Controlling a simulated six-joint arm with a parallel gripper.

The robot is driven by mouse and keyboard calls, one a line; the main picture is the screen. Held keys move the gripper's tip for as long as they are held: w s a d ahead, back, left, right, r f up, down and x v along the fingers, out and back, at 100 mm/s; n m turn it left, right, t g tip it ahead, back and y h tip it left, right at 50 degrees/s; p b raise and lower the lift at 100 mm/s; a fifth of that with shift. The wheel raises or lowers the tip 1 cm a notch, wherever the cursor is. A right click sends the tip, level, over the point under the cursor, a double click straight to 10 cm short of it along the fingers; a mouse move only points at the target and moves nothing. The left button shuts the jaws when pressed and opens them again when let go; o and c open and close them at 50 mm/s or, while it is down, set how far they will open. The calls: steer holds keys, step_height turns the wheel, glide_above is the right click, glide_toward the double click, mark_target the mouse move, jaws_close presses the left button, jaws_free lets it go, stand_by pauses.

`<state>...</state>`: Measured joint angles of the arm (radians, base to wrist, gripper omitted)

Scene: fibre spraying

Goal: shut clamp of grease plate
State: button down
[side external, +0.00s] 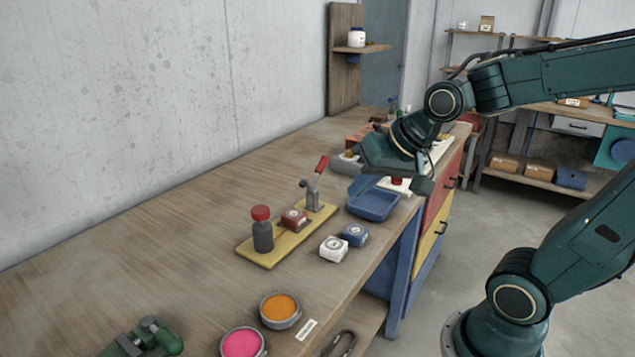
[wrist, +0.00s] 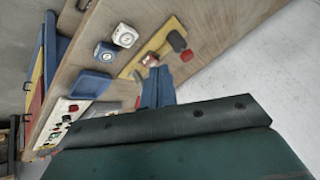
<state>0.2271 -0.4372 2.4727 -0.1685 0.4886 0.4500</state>
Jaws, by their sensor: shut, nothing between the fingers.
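The grease plate is a yellow board (side external: 262,252) on the wooden bench. Its grey clamp (side external: 313,193) stands at the far end, with the red handle (side external: 321,164) raised and tilted. A red block (side external: 293,219) sits on the plate beside the clamp, and a dark bottle with a red cap (side external: 262,230) stands at the near end. The wrist view shows the plate (wrist: 172,27), red block (wrist: 150,60) and bottle cap (wrist: 177,41); the clamp is hard to make out there.
A blue tray (side external: 372,205) lies between the plate and my gripper. A white block (side external: 333,248) and a blue block (side external: 354,234) sit in front of the plate. Orange (side external: 280,309) and pink (side external: 242,343) pots stand nearer. The bench left of the plate is clear.

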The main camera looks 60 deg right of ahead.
steer(key=w+d+f+m+t, duration=0.1)
steer(key=w+d+f+m, duration=0.2)
steer(key=w+d+m, duration=0.3)
steer(key=m+t+h, duration=0.4)
steer(key=m+h, duration=0.1)
steer(key=m, duration=1.4)
glide_toward(317, 173)
steer(key=s+d+f, duration=0.2)
steer(key=s+d, duration=0.1)
steer(key=d, duration=0.4)
steer(key=shift+d+f, duration=0.15)
steer(key=shift+f, duration=0.05)
steer(key=shift+y, duration=0.3)
steer(key=x, duration=1)
steer(key=shift+w+a+r, duration=0.2)
steer(key=shift+a+r, duration=0.4)
steer(key=shift+r, duration=0.2)
steer(key=shift+w+a+r, duration=0.15)
steer(key=shift+a+r, duration=0.4)
steer(key=shift+r, duration=0.3)
